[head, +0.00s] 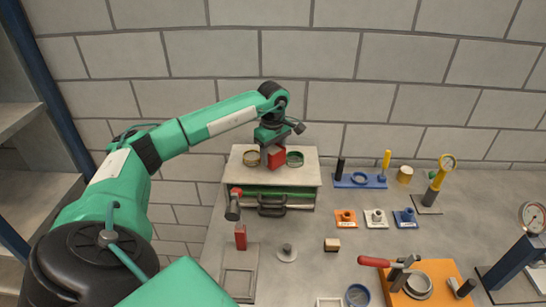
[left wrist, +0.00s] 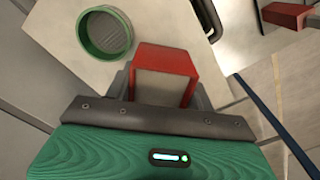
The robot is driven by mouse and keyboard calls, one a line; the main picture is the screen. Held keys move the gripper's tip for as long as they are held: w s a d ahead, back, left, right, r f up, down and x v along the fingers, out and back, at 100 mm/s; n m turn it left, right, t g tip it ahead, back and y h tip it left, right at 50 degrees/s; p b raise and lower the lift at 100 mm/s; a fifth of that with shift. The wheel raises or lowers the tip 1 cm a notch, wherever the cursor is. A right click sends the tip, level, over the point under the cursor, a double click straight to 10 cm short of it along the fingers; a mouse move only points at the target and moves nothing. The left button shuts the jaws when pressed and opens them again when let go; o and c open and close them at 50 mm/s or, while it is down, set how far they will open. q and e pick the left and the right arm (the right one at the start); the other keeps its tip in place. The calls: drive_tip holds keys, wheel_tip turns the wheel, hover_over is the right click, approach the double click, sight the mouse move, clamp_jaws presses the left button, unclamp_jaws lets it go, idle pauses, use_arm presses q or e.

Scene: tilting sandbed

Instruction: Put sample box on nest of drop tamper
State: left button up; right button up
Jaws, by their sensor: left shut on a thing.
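My left gripper (head: 272,154) is shut on a red box (head: 277,158), which I take to be the sample box. In the left wrist view the red box (left wrist: 165,72) sits between the fingers, with a beige face towards the camera. Whether its underside touches the cabinet top is unclear. A dark cylinder with a red top (head: 233,207) stands in front of the cabinet, with a red block (head: 240,237) and a grey plate below; this may be the drop tamper. Its nest is not clearly made out.
The cabinet has a dark handle (head: 272,206). A grey disc with a knob (head: 287,253), a small wooden-topped block (head: 332,245) and a red-handled clamp (head: 375,262) stand on the bench.

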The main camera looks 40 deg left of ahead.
use_arm(q)
drive_tip(key=shift+f, duration=1.15)
drive_tip(key=shift+f, duration=0.15)
drive_tip(key=o, duration=0.8)
